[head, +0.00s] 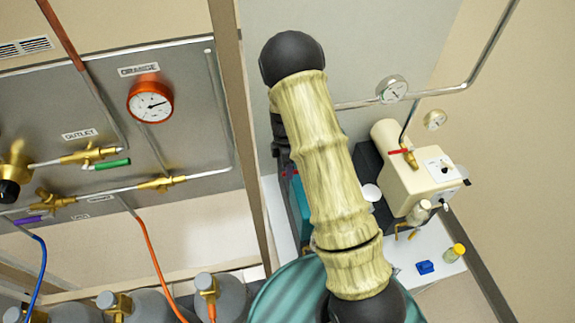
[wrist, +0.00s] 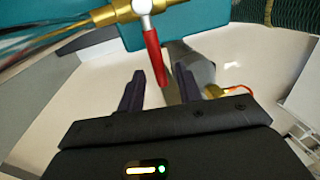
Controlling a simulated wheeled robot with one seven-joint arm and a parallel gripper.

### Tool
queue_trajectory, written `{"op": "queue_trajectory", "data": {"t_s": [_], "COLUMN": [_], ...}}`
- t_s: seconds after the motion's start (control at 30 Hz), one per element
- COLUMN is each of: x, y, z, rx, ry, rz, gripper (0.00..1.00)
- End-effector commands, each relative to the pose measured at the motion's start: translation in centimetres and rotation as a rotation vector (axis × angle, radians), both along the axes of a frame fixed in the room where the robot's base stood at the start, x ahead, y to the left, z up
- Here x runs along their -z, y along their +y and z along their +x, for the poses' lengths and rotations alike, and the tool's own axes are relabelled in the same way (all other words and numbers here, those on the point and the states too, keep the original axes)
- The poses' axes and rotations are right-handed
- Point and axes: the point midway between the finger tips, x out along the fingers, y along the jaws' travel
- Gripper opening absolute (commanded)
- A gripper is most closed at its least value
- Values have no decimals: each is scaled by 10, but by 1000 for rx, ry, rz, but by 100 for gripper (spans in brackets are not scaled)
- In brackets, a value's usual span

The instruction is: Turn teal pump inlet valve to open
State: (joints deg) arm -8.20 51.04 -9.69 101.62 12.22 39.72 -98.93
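In the wrist view a red lever handle (wrist: 153,55) hangs from a brass valve (wrist: 118,12) on a teal pump body (wrist: 195,22). The lever points down toward my gripper (wrist: 162,76). My gripper is open, and the lever's free end shows between its two dark fingertips, nearer the right one. There is a gap to the left finger; I cannot tell whether the right finger touches it. In the head view my arm covers most of the teal pump, and only a teal sliver (head: 299,205) shows. My gripper and the lever are hidden there.
A cream pump (head: 422,170) with its own red-handled valve (head: 399,152) stands to the right in the head view. A blue block (head: 425,267) and a yellow-capped jar (head: 454,253) are on the white bench. A gas panel (head: 190,120) and cylinders (head: 226,293) are at left.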

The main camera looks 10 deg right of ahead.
Motion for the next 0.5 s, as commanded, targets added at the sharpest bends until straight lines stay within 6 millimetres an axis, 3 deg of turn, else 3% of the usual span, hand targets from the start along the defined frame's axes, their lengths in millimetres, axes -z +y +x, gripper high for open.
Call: {"op": "queue_trajectory", "data": {"t_s": [0.17,0.33,0.5], "x": [0,0,0], "y": [0,0,0], "z": [0,0,0], "rx": [0,0,0], "ry": [0,0,0], "rz": [0,0,0], "gripper": [35,3,0]}}
